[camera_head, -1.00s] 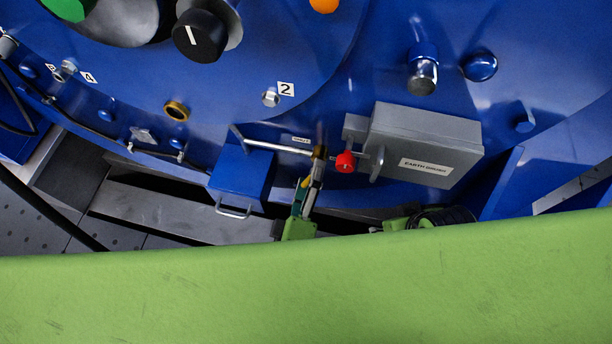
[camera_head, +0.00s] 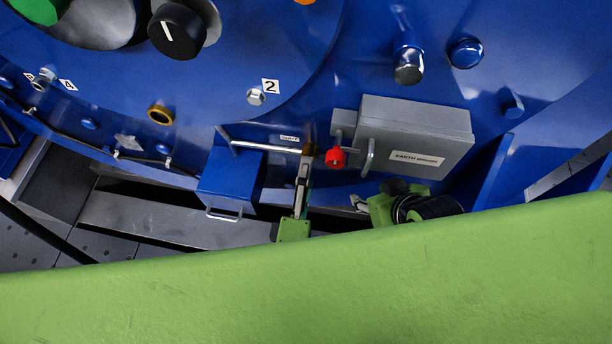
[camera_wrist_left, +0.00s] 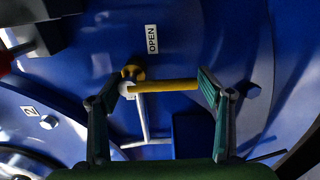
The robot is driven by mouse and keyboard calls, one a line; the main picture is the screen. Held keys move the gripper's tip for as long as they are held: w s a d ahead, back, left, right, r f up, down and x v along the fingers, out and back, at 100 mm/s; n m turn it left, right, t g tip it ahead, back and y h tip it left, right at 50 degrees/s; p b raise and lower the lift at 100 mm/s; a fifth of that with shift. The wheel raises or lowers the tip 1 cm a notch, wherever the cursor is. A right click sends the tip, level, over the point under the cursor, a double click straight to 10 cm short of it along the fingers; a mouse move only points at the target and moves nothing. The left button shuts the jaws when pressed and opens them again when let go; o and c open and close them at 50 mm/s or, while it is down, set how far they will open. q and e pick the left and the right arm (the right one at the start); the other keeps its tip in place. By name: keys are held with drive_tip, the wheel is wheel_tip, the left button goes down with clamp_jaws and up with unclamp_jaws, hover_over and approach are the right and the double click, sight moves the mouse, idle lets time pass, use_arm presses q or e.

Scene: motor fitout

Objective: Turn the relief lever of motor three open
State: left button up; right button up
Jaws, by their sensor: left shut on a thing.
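The relief lever shows in the left wrist view as a yellow handle (camera_wrist_left: 165,86) running across from a brass fitting (camera_wrist_left: 132,73) on a silver pipe. An OPEN label (camera_wrist_left: 152,39) is beside it. My left gripper (camera_wrist_left: 158,90) has one finger at each end of the handle and is shut on it. In the head view the left gripper (camera_head: 303,182) is seen edge-on just below the brass fitting (camera_head: 308,149), and the handle is mostly hidden there. My right gripper (camera_head: 361,203) is low, below the grey box, apart from the lever; its finger gap is unclear.
A grey box marked EARTH (camera_head: 415,135) and a red knob (camera_head: 335,157) are close to the right of the lever. A blue box (camera_head: 228,182) with a wire handle is to its left. The blue motor casing (camera_head: 330,60) fills the background.

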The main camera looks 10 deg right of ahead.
use_arm(q)
drive_tip(key=shift+a+f, duration=0.15)
drive_tip(key=shift+f, duration=0.25)
drive_tip(key=o, duration=1.4)
drive_tip(key=shift+o, duration=0.4)
drive_tip(key=shift+r, duration=0.1)
drive_tip(key=shift+r, duration=0.1)
drive_tip(key=shift+s, duration=0.2)
drive_tip(key=v, duration=1.1)
drive_tip(key=shift+s, duration=0.3)
